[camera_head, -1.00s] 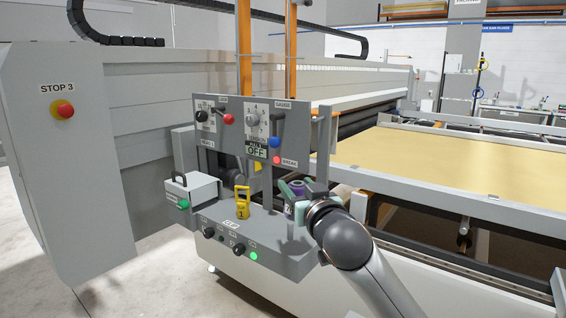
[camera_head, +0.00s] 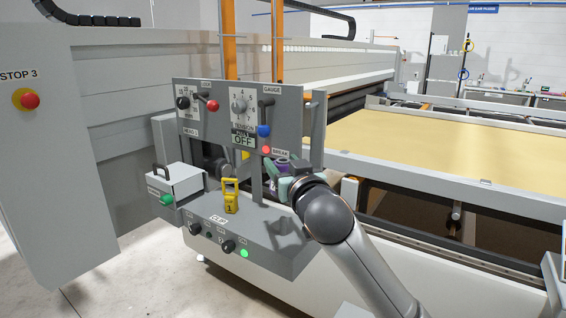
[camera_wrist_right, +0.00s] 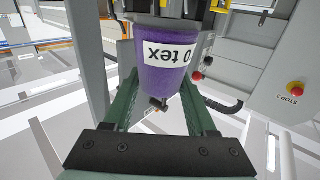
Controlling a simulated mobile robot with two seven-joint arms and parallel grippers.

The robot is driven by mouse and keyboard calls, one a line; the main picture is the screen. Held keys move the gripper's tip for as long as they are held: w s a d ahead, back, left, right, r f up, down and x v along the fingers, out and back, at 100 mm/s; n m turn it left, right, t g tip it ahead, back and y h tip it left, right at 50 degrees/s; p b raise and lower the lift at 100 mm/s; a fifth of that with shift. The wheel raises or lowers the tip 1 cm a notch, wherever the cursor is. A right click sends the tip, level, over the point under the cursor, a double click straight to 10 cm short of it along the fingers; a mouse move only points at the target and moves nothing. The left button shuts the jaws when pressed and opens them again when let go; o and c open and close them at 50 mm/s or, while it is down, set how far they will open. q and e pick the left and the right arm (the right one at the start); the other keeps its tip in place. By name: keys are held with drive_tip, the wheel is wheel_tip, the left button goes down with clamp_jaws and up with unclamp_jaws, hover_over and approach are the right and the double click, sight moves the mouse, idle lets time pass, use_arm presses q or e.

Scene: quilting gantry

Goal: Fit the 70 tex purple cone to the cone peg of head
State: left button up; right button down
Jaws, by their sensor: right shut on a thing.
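My right gripper (camera_head: 282,176) is shut on the purple cone (camera_head: 281,158), up in front of the right part of the head's grey panel (camera_head: 215,140). In the right wrist view the cone (camera_wrist_right: 180,75) sits between the green fingers of the gripper (camera_wrist_right: 160,103), and its white label reads "0 tex" in part. In the head view the gripper hides most of the cone. My left gripper is not in view.
The grey control box (camera_head: 265,238) carries knobs, a lit green button and a yellow tag-like piece (camera_head: 230,196). A white-grey box with a handle (camera_head: 175,184) is at its left. A red stop button (camera_head: 29,100) is far left. The yellow quilting bed (camera_head: 430,140) lies right.

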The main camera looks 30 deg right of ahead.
drive_tip(key=b, duration=0.4)
hover_over(283, 218)
drive_tip(key=shift+f, duration=2.85)
drive_tip(key=shift+p, duration=0.75)
drive_tip(key=shift+f+b, duration=1.75)
drive_tip(key=shift+f, duration=0.8)
drive_tip(key=shift+c, duration=0.6)
unclamp_jaws()
drive_tip(key=shift+s, duration=0.1)
